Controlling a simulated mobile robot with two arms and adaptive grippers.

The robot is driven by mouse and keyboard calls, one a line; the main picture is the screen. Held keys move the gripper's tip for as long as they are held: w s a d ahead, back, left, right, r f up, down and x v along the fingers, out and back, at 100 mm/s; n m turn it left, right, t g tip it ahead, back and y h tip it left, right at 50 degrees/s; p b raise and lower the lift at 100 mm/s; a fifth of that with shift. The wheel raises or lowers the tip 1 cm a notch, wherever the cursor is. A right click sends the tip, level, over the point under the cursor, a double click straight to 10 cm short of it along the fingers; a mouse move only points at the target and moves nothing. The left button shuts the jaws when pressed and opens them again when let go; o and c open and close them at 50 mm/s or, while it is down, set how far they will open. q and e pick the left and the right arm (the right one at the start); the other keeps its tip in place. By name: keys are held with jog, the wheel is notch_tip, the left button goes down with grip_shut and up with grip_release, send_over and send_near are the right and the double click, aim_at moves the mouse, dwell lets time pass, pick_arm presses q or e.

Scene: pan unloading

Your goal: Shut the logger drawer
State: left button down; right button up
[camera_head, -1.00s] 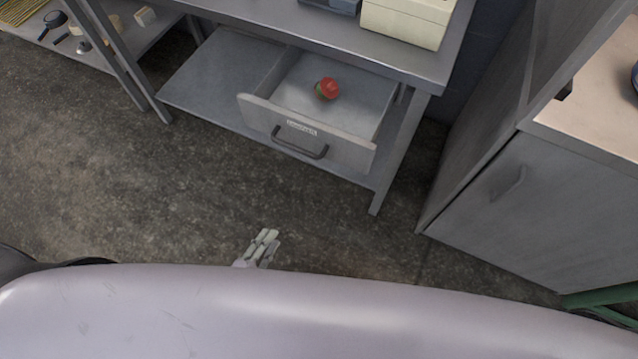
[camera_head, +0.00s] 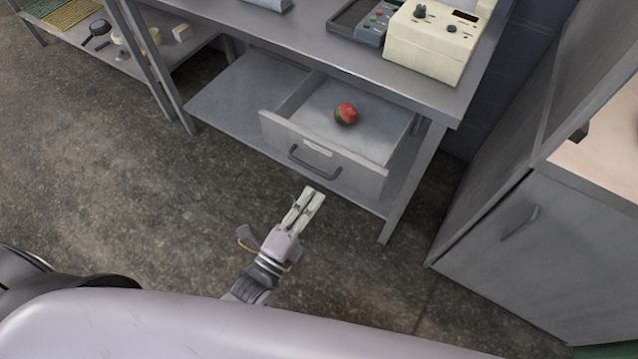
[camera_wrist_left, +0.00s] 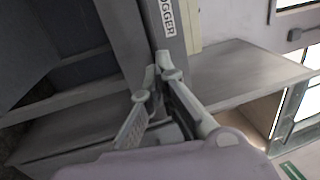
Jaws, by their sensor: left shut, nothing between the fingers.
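The logger drawer (camera_head: 355,168) stands pulled out under the workbench, with a dark bar handle (camera_head: 314,163) and a small label on its grey front. My left gripper (camera_head: 313,192) is shut and empty, just in front of and below the drawer front, by the handle. In the left wrist view the gripper's fingertips (camera_wrist_left: 163,70) are close to the drawer front, whose label (camera_wrist_left: 168,17) reads partly "OGGER". Whether they touch it I cannot tell. My right gripper is not in view.
The workbench (camera_head: 310,55) carries a cream instrument (camera_head: 435,40) and a dark panel device (camera_head: 362,20). A grey cabinet (camera_head: 520,250) stands at right. A rack with small items is at upper left. The floor (camera_head: 120,200) before the drawer is clear.

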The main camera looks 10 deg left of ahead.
aim_at(326, 177)
pick_arm(q)
jog(key=x, duration=0.3)
jog(key=shift+w+d, duration=0.1)
jog(key=shift+w, duration=0.1)
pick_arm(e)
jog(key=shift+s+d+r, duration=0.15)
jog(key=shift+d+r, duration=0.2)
pick_arm(q)
jog(key=shift+w, duration=0.1)
